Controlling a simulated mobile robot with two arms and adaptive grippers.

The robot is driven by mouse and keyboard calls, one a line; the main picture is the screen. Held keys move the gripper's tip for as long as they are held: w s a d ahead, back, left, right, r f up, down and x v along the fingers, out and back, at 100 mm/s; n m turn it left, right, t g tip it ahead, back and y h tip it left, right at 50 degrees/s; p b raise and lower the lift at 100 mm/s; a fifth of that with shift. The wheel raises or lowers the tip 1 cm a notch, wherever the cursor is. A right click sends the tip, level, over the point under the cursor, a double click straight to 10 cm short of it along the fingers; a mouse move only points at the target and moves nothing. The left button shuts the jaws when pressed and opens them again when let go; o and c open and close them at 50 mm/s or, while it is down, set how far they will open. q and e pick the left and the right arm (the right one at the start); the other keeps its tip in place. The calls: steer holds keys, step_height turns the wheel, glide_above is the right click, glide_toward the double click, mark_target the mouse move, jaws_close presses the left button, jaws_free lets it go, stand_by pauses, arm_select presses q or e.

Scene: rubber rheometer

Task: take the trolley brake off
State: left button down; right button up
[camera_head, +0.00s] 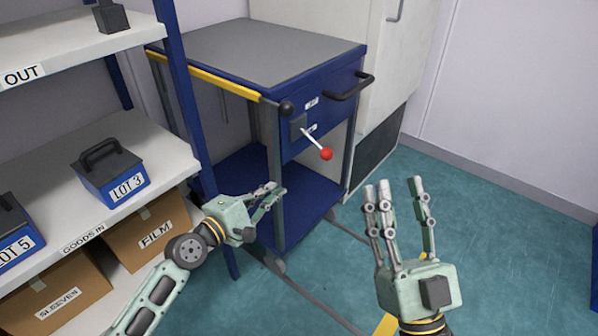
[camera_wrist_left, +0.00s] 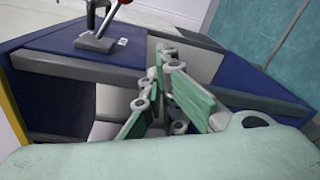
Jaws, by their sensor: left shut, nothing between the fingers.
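The blue trolley (camera_head: 318,72) with a grey top stands in the middle of the head view. Its brake lever (camera_head: 313,141) is a thin metal rod with a red knob (camera_head: 326,154), on a dark plate on the front panel. The rod slants down to the right. In the left wrist view the lever base (camera_wrist_left: 95,42) shows at the top left, and the knob is cut off by the edge. My left gripper (camera_head: 274,192) is shut and empty, below and left of the knob, apart from it. My right gripper (camera_head: 400,190) is right of the trolley, fingers up and spread, empty.
A shelf rack (camera_head: 185,100) with a blue LOT 3 box (camera_head: 120,190) and cardboard boxes (camera_head: 150,232) stands close on the left. The trolley has a black handle (camera_head: 350,88) and a yellow rail (camera_head: 205,75). The green floor (camera_head: 480,230) is clear on the right.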

arm_select(q)
steer(key=r, duration=0.1)
steer(key=d+r+h+b, duration=0.1)
steer(key=r+h, duration=0.1)
steer(key=r, duration=0.1)
steer(key=shift+d+n, duration=0.3)
arm_select(e)
steer(key=s+r, duration=0.1)
steer(key=s+r+t, duration=0.1)
steer(key=r, duration=0.1)
steer(key=s+r+t, duration=0.1)
steer(key=shift+s+d+r+y, duration=0.3)
steer(key=shift+s+d, duration=0.05)
steer(key=shift+d, duration=0.05)
arm_select(q)
steer(key=shift+b, duration=0.3)
